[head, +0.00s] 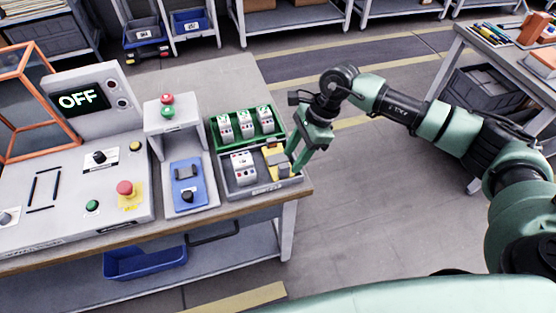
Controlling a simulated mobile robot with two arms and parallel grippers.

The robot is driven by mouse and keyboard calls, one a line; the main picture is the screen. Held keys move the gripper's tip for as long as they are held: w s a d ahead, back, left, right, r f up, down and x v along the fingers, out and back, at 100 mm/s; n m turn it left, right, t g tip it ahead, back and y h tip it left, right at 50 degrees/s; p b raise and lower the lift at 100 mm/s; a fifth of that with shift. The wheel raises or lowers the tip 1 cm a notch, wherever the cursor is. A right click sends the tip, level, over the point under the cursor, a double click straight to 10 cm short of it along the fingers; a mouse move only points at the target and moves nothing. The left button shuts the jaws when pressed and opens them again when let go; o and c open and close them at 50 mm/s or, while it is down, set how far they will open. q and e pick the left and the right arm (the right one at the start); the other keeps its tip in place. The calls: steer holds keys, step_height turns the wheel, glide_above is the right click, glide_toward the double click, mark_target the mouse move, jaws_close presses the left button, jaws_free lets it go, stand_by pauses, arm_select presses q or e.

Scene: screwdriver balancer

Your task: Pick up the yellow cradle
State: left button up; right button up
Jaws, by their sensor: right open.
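The yellow cradle (271,165) lies in the right part of the grey tray (236,192) at the right end of the workbench. A grey piece (283,170) sits at its right side. My right gripper (292,168) points down at the cradle's right edge, with its fingers close to it. It is open, and the cradle is not clearly between the fingers. Whether they touch the cradle I cannot tell. My left gripper is not in view.
A green tray (213,138) with several white breaker-like modules stands behind the grey tray. A white module (243,166) lies left of the cradle. A blue fixture (186,183) and a control panel with an OFF display (77,100) stand further left.

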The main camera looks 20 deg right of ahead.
mark_target(285, 165)
steer(key=p+x, duration=0.1)
steer(key=x, duration=0.1)
steer(key=p+x, duration=0.1)
steer(key=x, duration=0.1)
steer(key=shift+w+a+f, duration=0.1)
steer(key=shift+w+a, duration=0.05)
steer(key=shift+a, duration=0.35)
steer(key=shift+a+f, duration=0.15)
steer(key=shift+f, duration=0.3)
jaws_close()
